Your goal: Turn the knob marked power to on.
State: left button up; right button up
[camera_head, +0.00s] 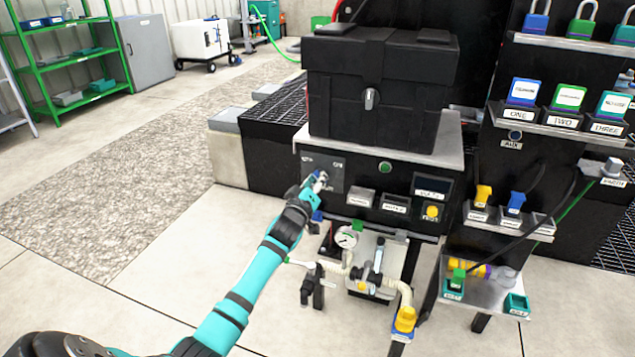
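The black control panel (403,165) stands under a black case, with a grey plate (352,168) at its left end. The plate carries small white lettering at its upper left and upper right, too small to read surely. My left gripper (319,181) is right at this plate, its fingers over the plate's lower left part. I cannot tell whether the fingers are open or shut, or touch anything. My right gripper is not in view.
A green button (385,167), labelled switches and a yellow button (432,212) sit right of the plate. The black case (380,85) stands above. Below are a pressure gauge (346,238) and hoses. Padlocks and labelled blocks fill the right-hand shelves. The floor at left is clear.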

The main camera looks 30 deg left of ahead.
pick_arm(q)
grip_shut()
jog(key=shift+m+p, duration=2.45)
jog(key=shift+m, duration=6.55)
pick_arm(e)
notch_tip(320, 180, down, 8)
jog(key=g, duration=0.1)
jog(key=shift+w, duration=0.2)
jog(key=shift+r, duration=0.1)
